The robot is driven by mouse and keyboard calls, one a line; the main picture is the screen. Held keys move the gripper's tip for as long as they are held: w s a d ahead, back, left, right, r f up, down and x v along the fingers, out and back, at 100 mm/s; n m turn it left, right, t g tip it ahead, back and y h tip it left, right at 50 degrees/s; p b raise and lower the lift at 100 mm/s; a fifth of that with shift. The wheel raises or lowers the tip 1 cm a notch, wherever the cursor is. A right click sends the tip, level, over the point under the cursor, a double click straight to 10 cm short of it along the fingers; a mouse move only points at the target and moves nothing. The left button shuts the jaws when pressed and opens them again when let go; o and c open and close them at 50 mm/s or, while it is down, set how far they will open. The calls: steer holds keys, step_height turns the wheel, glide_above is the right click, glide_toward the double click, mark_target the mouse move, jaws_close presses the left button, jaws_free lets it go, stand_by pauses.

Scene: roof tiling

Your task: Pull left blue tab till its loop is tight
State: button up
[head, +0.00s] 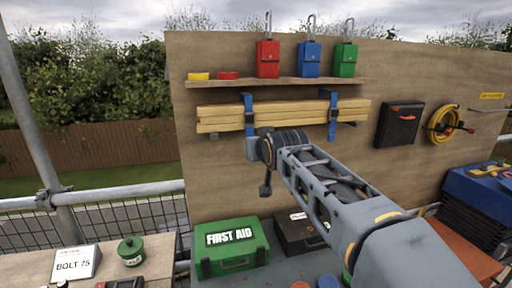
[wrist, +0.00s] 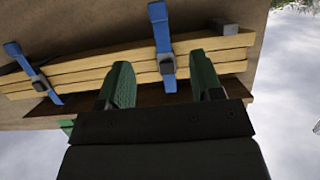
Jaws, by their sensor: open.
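A bundle of wooden battens (head: 285,113) lies along the upright board, with a blue strap around it near each end. The left blue strap (head: 248,101) has a dark buckle, and its blue tab (head: 252,148) hangs below the battens, partly behind my arm. In the wrist view, which is turned over, this strap's tab (wrist: 157,13) is at the top and its buckle (wrist: 167,65) is near the centre. My gripper (wrist: 160,62) is open, its green fingers on either side of this strap without visible contact. The right blue strap (head: 333,113) also shows in the wrist view (wrist: 34,70). Loop tightness cannot be told.
A shelf (head: 280,82) above holds red, blue and green padlock-like boxes. A green first aid box (head: 232,247) and a dark case (head: 300,233) stand below. A black case (head: 399,125) and a yellow coil (head: 444,124) hang at right.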

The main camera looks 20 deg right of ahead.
steer(key=p+x, duration=0.3)
steer(key=x, duration=1)
steer(key=shift+d, duration=0.1)
steer(key=shift+c, duration=0.4)
steer(key=c, duration=0.9)
